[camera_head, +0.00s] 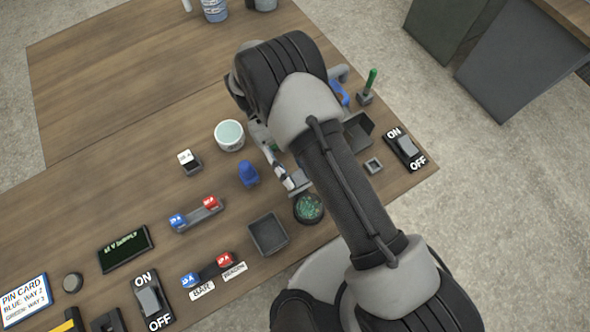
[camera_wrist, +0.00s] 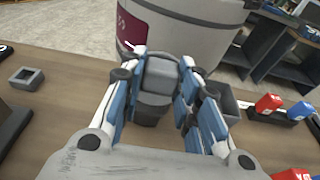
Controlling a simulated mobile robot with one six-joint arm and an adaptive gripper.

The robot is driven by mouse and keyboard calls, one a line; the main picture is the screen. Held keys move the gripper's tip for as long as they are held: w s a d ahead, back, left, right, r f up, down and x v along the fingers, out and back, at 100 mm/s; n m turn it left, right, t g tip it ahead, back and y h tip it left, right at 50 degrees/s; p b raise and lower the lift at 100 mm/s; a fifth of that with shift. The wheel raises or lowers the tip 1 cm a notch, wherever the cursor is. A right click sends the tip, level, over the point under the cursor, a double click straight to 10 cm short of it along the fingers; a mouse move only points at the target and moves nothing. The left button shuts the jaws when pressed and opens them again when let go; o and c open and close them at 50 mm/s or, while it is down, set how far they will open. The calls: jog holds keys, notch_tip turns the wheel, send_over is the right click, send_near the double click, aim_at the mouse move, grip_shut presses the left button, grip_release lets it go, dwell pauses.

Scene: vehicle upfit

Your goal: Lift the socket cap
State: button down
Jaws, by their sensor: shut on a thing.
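My gripper (camera_wrist: 163,60) is shut on a grey block-like piece, which I take to be the socket cap (camera_wrist: 159,74), between its blue-padded fingers in the wrist view. A darker rounded part (camera_wrist: 149,112) shows just below it; I cannot tell if the two are joined or apart. In the head view my gripper (camera_head: 289,181) is low over the table, beside a dark round bowl (camera_head: 309,208) with green bits. My arm covers much of that area, and the cap cannot be made out there.
A grey open tray (camera_head: 268,233) is near the table's front edge. A white cup (camera_head: 229,135) and a blue piece (camera_head: 248,173) stand left of my gripper. Rocker switches (camera_head: 405,148) and a small square socket (camera_head: 373,165) are to the right. The table's (camera_head: 110,80) back left is clear.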

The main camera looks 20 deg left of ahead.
jog(key=shift+f, duration=0.1)
jog(key=c, duration=1.2)
grip_release()
